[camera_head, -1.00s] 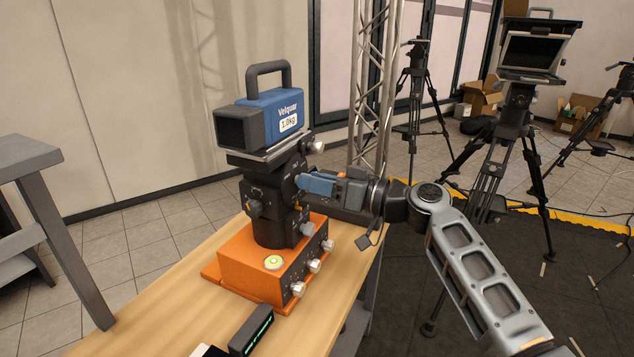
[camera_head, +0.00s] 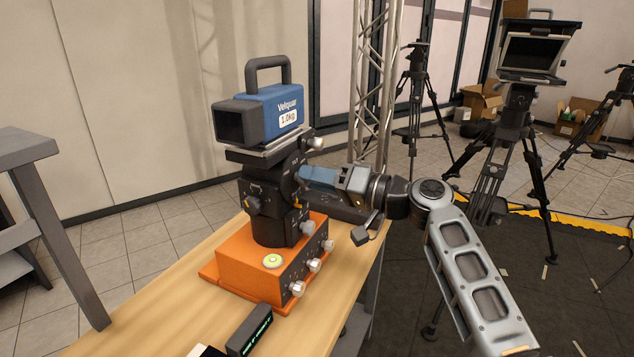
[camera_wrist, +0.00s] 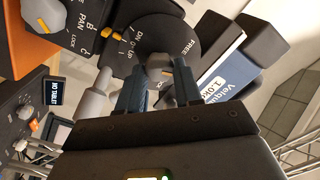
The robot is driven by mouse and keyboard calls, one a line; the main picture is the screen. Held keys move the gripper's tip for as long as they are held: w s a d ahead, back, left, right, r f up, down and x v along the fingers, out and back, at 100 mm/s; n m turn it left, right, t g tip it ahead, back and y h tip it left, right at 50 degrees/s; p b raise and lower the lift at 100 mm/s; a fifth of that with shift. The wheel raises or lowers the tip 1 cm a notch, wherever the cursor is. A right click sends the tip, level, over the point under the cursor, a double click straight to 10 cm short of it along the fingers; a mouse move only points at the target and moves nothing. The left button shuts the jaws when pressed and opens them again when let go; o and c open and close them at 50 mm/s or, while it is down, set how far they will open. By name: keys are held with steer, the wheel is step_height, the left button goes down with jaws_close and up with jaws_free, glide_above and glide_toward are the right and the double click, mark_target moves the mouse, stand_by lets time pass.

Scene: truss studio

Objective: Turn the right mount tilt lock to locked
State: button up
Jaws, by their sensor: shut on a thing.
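My gripper (camera_wrist: 155,75) is shut on this knob, one blue finger on each side. It also shows in the head view (camera_head: 303,176), reaching in from the right. The fingers partly hide lettering below the knob; its exact setting is unclear.
A blue 1.0kg camera block (camera_head: 270,110) sits on top of the mount. A pan knob (camera_wrist: 40,14) is close to the dial. Silver knobs (camera_head: 314,265) stick out of the base front. A small dark display (camera_head: 250,330) lies on the bench (camera_head: 150,320). A truss (camera_head: 372,90) stands behind.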

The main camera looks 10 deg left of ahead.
steer(key=m+p, duration=0.2)
steer(key=m, duration=0.4)
steer(key=m+p, duration=0.2)
steer(key=m, duration=0.4)
steer(key=shift+d+f, duration=0.1)
steer(key=shift+f, duration=0.1)
stand_by(0.3)
steer(key=o, duration=1)
steer(key=shift+o, duration=0.2)
steer(key=b+v, duration=0.1)
steer(key=v, duration=0.6)
steer(key=shift+d, duration=0.35)
steer(key=shift+s+f, duration=0.1)
